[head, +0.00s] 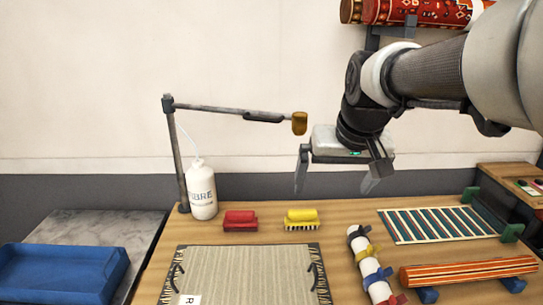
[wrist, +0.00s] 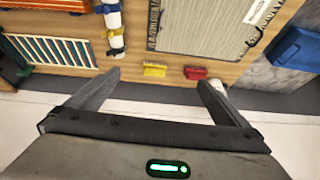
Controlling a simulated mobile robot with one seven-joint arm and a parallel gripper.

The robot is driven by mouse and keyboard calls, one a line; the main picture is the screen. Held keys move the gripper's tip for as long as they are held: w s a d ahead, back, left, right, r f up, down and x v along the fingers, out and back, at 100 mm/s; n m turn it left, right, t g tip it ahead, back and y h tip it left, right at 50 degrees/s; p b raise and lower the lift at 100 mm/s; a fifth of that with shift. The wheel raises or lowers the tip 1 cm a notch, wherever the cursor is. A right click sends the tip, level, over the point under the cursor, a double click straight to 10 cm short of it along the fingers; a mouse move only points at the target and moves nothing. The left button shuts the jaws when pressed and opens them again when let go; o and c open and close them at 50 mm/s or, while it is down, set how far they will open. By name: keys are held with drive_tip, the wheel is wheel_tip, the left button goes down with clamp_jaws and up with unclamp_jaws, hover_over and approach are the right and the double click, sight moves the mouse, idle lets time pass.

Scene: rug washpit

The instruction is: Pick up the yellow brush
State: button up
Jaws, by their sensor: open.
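The yellow brush (head: 301,219) lies on the wooden table, bristles down, behind the grey rug's back edge and right of a red brush (head: 240,220). In the wrist view the yellow brush (wrist: 154,69) shows between and beyond my finger tips, with the red brush (wrist: 195,73) to its right. My gripper (head: 335,182) is open and empty, held in the air above the back of the table, above and to the right of the yellow brush. It touches nothing.
A white bottle (head: 202,190) and a jointed lamp-like arm (head: 235,111) stand at the back left. A fringed rug (head: 245,272) lies in front of the brushes. A white roll with coloured straps (head: 370,265), a striped rack (head: 437,224) and a blue tray (head: 62,270) are around.

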drive_tip(key=w+f+b, duration=0.1)
drive_tip(key=w+f, duration=0.4)
drive_tip(key=w, duration=0.5)
drive_tip(key=b, duration=0.3)
approach(303, 211)
drive_tip(key=shift+g, duration=0.4)
drive_tip(key=x, duration=0.4)
drive_tip(key=shift+w+f, duration=0.3)
drive_tip(key=shift+w, duration=0.1)
drive_tip(key=shift+x, duration=2.85)
drive_tip(key=shift+a, duration=0.1)
drive_tip(key=shift+r, duration=0.1)
drive_tip(key=c, duration=1.1)
drive_tip(key=shift+r, duration=0.1)
